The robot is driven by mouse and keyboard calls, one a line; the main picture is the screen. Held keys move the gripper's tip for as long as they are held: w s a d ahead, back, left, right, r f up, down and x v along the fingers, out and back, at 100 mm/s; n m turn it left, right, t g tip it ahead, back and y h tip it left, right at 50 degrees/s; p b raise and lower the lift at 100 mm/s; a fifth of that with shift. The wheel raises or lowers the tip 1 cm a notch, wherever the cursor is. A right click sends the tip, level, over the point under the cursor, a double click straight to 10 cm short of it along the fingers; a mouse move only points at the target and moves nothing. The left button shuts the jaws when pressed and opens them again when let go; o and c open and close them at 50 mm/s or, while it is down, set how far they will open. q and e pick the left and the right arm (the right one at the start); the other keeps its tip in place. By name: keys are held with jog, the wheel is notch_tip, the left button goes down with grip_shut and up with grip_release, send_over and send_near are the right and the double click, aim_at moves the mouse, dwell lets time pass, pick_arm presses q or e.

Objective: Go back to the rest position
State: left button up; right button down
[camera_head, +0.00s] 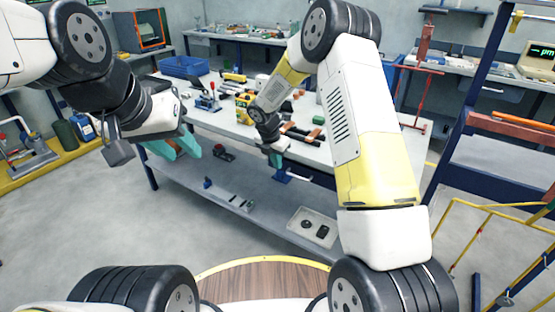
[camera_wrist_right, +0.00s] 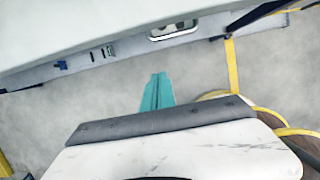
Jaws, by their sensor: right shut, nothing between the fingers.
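My left gripper (camera_head: 181,149) with teal fingers is at the left of the head view, in front of the workbench edge and empty as far as I see. Its finger gap does not show clearly. My right gripper (camera_head: 275,158) points down near the front edge of the workbench (camera_head: 330,153), partly hidden behind its own wrist. In the right wrist view its teal fingers (camera_wrist_right: 157,92) lie together, shut and empty, with grey floor beyond them.
The workbench carries a blue bin (camera_head: 185,66), tools and small parts. Its lower shelf (camera_head: 262,205) holds a tray (camera_head: 312,226). A yellow rail (camera_head: 490,208) and a blue rack post (camera_head: 468,95) stand at the right. A yellow-edged bench (camera_head: 45,168) is at the left. Open floor lies between.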

jog(key=s+d+r+m, duration=0.2)
jog(key=s+r+m, duration=0.2)
jog(key=r, duration=0.3)
jog(key=s+d+r+m+y, duration=0.1)
jog(key=s+d+r+m, duration=0.1)
jog(key=s+r+m, duration=0.35)
jog(key=s+d+r+m, duration=0.2)
jog(key=r, duration=0.7)
jog(key=s+d+r+m+t+y, duration=0.1)
jog(key=s+r+m, duration=0.2)
jog(key=s+m, duration=0.5)
jog(key=s+d+r+m+t+y, duration=0.1)
jog(key=s+r+m, duration=0.3)
jog(key=s+m, duration=0.4)
jog(key=s+t+y, duration=0.1)
jog(key=s, duration=0.5)
jog(key=shift+s+d+r, duration=0.3)
jog(key=shift+s, duration=0.1)
